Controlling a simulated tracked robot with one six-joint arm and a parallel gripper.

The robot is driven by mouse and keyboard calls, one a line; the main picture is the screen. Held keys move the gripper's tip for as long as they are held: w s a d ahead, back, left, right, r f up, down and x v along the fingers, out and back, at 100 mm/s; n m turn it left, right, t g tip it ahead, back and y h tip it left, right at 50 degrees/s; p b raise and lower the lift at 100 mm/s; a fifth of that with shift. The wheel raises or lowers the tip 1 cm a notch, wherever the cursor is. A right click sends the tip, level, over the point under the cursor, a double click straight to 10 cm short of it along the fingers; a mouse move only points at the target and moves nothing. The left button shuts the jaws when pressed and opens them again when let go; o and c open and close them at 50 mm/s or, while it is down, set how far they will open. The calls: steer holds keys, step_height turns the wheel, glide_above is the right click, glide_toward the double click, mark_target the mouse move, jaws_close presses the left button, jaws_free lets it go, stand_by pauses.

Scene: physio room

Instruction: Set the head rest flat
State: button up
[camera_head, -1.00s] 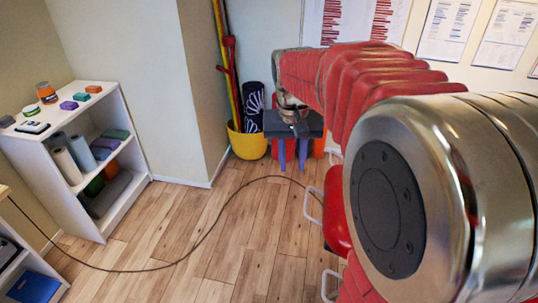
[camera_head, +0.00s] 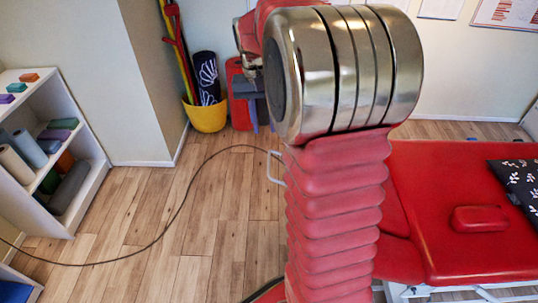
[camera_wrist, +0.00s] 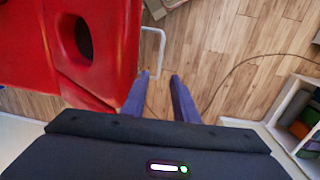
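The red head rest (camera_wrist: 112,65) with its dark face hole fills the upper left of the wrist view. I cannot tell its tilt from there. In the head view my arm hides most of it. A thin metal handle (camera_wrist: 160,42) stands out beside it, and also shows left of my arm in the head view (camera_head: 275,166). My gripper (camera_wrist: 158,82) has two purple fingers set apart with nothing between them. It is to the right of the head rest in the wrist view, apart from it. In the head view the fingers are partly hidden behind my arm.
The red treatment table (camera_head: 460,235) at the right bears a small red cushion (camera_head: 480,219) and a dark patterned cloth (camera_head: 520,182). A white shelf (camera_head: 92,185) stands left. A yellow bucket (camera_head: 206,115) stands at the back. A cable (camera_head: 180,205) crosses the open wooden floor.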

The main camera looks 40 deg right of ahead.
mark_target(269, 161)
steer(key=f, duration=0.8)
steer(key=d+f, duration=0.1)
steer(key=f, duration=0.4)
steer(key=shift+s, duration=0.35)
steer(key=shift+c, duration=0.6)
jaws_close()
